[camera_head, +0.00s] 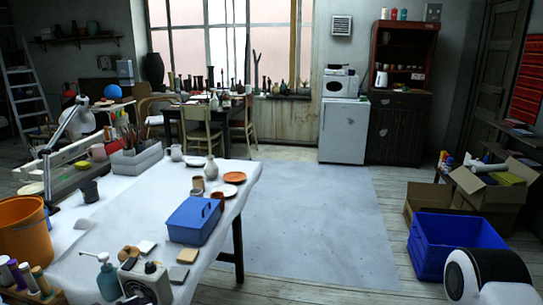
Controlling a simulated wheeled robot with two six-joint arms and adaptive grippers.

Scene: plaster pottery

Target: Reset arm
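Neither of my grippers shows in the head view. A rounded white and black link of my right arm (487,276) shows at the bottom right corner, beside a blue crate. Its gripper is outside the picture. No part of my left arm can be made out for sure. What either gripper holds cannot be seen.
A blue crate (440,262) and cardboard box (487,188) stand right. The grey floor mat (315,225) between is clear.

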